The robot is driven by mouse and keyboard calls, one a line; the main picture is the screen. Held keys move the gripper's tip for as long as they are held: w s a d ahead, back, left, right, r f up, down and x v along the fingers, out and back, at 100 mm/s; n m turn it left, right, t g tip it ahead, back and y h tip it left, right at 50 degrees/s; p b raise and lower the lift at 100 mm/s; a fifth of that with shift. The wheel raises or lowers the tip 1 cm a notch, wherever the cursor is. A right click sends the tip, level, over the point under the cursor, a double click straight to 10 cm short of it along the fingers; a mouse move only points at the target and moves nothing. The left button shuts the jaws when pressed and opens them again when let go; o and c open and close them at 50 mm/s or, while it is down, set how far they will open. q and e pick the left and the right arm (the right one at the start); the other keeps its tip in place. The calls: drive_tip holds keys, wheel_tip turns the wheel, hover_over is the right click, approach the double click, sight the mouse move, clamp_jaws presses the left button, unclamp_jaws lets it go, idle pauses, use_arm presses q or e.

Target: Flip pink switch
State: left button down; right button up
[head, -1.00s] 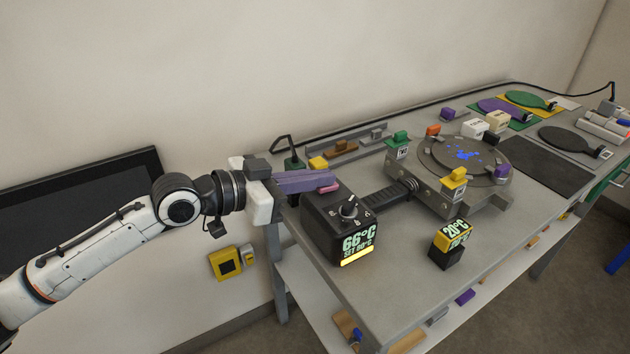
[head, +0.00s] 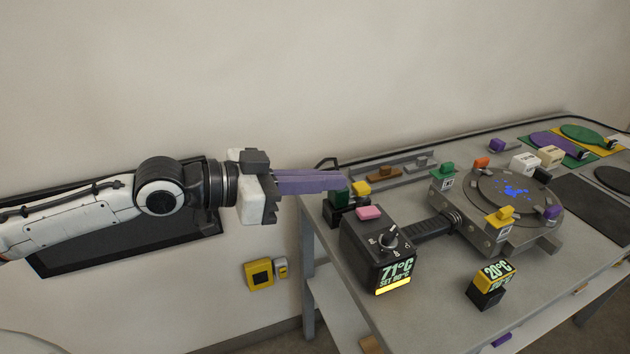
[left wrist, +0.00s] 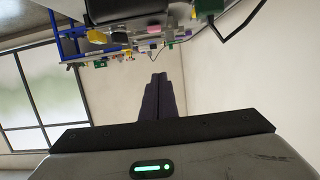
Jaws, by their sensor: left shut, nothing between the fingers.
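The pink switch (head: 369,213) sits on top of the dark control box (head: 360,245), whose display reads 71°C above a smaller set line. In the left wrist view a small pink spot (left wrist: 154,29) shows among the bench items near the top. My left gripper (head: 345,180) has long purple fingers, shut and empty. It is in the air up and to the left of the pink switch, apart from it. My right gripper is not in view.
A green block (head: 341,197) and a yellow block (head: 361,188) stand behind the box. A handle joins the box to the round heater plate (head: 490,190). A second small display (head: 490,285) stands in front. The wall beside my left arm is close.

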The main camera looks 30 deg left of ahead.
use_arm(q)
drive_tip(key=shift+v, duration=0.95)
drive_tip(key=shift+r, duration=0.2)
